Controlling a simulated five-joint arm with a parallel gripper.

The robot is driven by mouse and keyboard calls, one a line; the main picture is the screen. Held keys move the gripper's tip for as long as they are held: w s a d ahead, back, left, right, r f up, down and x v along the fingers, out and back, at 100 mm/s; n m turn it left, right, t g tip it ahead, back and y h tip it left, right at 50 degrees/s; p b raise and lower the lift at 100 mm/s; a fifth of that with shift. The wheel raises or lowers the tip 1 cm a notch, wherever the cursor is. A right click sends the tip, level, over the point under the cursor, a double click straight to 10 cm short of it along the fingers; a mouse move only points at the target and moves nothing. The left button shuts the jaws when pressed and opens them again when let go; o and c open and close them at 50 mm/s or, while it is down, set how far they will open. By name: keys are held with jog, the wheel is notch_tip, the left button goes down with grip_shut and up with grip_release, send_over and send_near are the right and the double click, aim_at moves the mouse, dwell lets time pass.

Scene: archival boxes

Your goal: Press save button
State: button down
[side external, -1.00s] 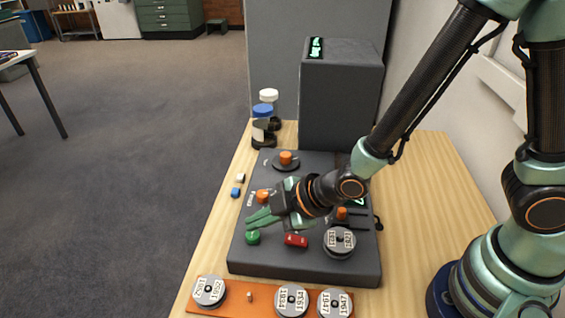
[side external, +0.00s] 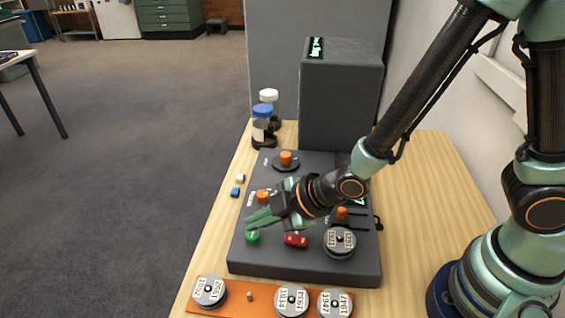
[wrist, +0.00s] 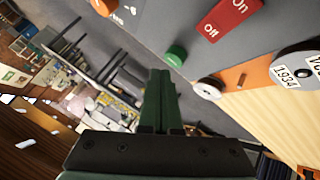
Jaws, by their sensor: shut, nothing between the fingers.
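A green round button (side external: 253,237) sits on the dark grey console (side external: 300,265), near its front left; it also shows in the wrist view (wrist: 175,56). I cannot read a save label on it. My gripper (side external: 250,221) is shut and empty, its green fingers just above and beside the green button in the side view. In the wrist view the fingertips (wrist: 160,74) are below and left of the button. Whether they touch it is unclear, but a gap seems to show. A red on/off switch (side external: 296,240) is to the right of the button.
Orange knobs (side external: 286,158) stand on the console, and a disc stack (side external: 340,240) sits at its front right. An orange strip (side external: 265,300) with more labelled discs lies in front. Jars (side external: 263,125) and a tall grey box (side external: 340,100) stand behind. Bare wood is at right.

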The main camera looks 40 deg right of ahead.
aim_at(260, 236)
jog(key=shift+f, duration=0.2)
jog(key=shift+w+d+f, duration=0.1)
jog(key=shift+f, duration=0.1)
jog(key=shift+f, duration=0.45)
dwell(0.7)
dwell(0.4)
jog(key=shift+r, duration=0.85)
jog(key=shift+r, duration=2.55)
